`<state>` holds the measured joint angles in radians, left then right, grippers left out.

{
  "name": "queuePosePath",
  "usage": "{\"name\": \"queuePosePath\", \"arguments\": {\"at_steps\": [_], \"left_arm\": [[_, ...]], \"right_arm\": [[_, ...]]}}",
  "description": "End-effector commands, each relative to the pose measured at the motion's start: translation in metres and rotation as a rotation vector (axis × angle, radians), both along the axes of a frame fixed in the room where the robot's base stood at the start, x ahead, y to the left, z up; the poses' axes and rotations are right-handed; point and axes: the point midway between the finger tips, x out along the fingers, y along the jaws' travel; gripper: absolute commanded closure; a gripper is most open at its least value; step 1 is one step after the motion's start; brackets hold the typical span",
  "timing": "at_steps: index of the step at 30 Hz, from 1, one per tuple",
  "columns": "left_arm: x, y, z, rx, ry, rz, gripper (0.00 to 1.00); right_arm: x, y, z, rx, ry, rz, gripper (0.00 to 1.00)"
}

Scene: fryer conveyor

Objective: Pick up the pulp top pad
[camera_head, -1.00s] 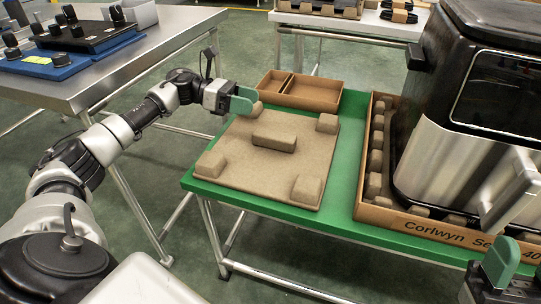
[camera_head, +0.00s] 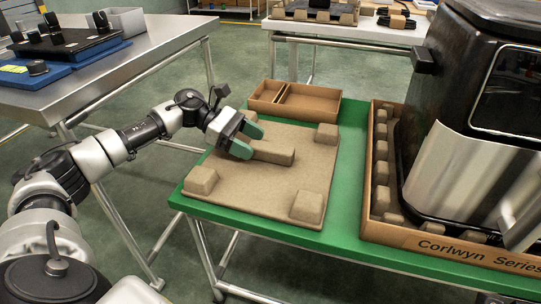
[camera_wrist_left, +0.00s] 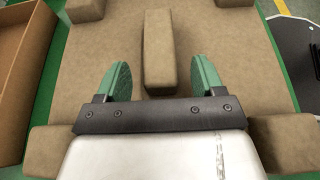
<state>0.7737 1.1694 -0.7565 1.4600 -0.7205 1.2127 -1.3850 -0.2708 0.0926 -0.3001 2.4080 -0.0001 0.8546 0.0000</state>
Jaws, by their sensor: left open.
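The pulp top pad (camera_head: 250,186) is a brown square slab lying flat on the green table, with raised corner blocks and a raised bar (camera_head: 272,152) in its middle. My left gripper (camera_head: 248,140) is over the pad at the left end of the bar. In the left wrist view the pad (camera_wrist_left: 215,50) fills most of the picture. There the green fingers of my left gripper (camera_wrist_left: 160,82) are apart, one on each side of the bar (camera_wrist_left: 158,50), with gaps showing. It holds nothing. My right gripper is not in view.
A cardboard tray with two compartments (camera_head: 308,92) stands behind the pad. To the right, a dark and silver fryer (camera_head: 465,165) sits in a cardboard box (camera_head: 440,244) with pulp blocks. The green tabletop (camera_head: 345,165) is bare between pad and box.

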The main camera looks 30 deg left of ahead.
Motion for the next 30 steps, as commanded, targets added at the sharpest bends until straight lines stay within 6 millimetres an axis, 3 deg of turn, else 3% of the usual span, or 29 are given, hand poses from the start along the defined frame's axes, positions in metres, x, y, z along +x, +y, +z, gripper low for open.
{"name": "queuePosePath", "arguments": {"at_steps": [4, 13, 24, 30], "left_arm": [[0.004, -0.017, -0.005, -0.002, -0.001, -0.002, 0.32], [0.005, -0.021, -0.008, -0.001, -0.001, 0.001, 0.33], [0.005, -0.02, -0.008, -0.002, -0.001, 0.002, 0.87], [0.005, -0.02, -0.007, -0.002, -0.002, 0.001, 0.88]], "right_arm": [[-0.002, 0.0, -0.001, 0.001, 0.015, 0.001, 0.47], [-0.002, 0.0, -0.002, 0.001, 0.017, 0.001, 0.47], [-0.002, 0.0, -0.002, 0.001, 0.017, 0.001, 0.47], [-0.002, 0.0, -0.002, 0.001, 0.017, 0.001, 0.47]]}}
